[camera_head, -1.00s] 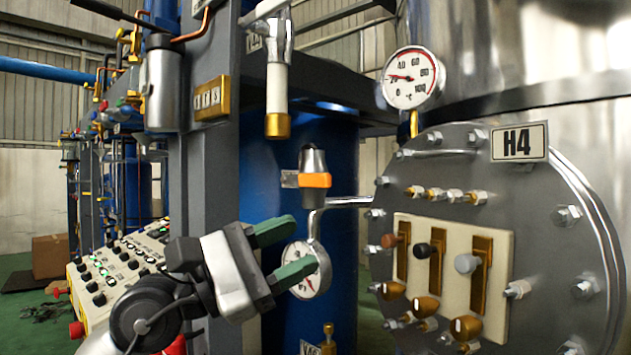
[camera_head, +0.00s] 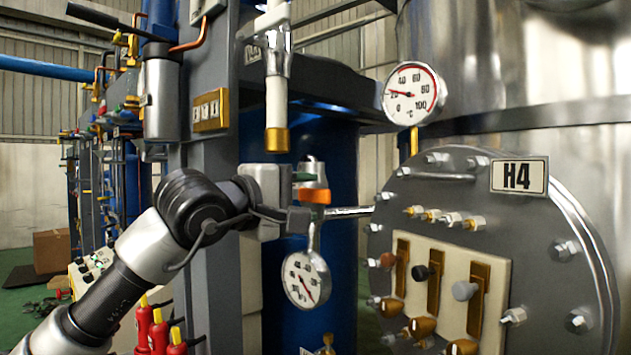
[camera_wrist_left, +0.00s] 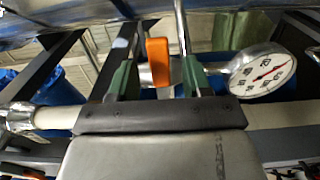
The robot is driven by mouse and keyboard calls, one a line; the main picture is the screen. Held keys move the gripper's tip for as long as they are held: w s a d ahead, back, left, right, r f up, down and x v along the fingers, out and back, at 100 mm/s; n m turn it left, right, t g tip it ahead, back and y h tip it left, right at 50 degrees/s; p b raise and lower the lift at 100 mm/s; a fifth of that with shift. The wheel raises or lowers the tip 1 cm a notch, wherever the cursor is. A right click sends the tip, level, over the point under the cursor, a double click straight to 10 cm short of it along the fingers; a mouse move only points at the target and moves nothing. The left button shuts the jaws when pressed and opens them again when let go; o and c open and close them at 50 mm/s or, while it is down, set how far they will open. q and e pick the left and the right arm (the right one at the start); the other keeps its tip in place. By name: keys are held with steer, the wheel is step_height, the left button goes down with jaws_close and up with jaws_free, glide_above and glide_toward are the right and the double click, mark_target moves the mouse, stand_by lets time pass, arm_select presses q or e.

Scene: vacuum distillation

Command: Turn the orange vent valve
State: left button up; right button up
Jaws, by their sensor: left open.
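The orange vent valve handle (camera_head: 314,196) sits on a silver fitting above a small round gauge in the head view. My left gripper (camera_head: 303,197) is at the valve, open, and partly covers it. In the left wrist view the orange handle (camera_wrist_left: 158,62) stands between the two green fingers of my left gripper (camera_wrist_left: 158,78). A gap shows on both sides of the handle, so I see no contact. My right gripper is not in view.
The small gauge (camera_head: 306,278) hangs just below the gripper. A white pipe with a brass end (camera_head: 277,138) comes down just above it. To the right stands the H4 flange (camera_head: 460,185) with knobs and bolts, and a dial gauge (camera_head: 413,92).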

arm_select(q)
steer(key=shift+p+x, duration=0.45)
steer(key=shift+x, duration=1)
steer(key=shift+c, duration=0.5)
jaws_close()
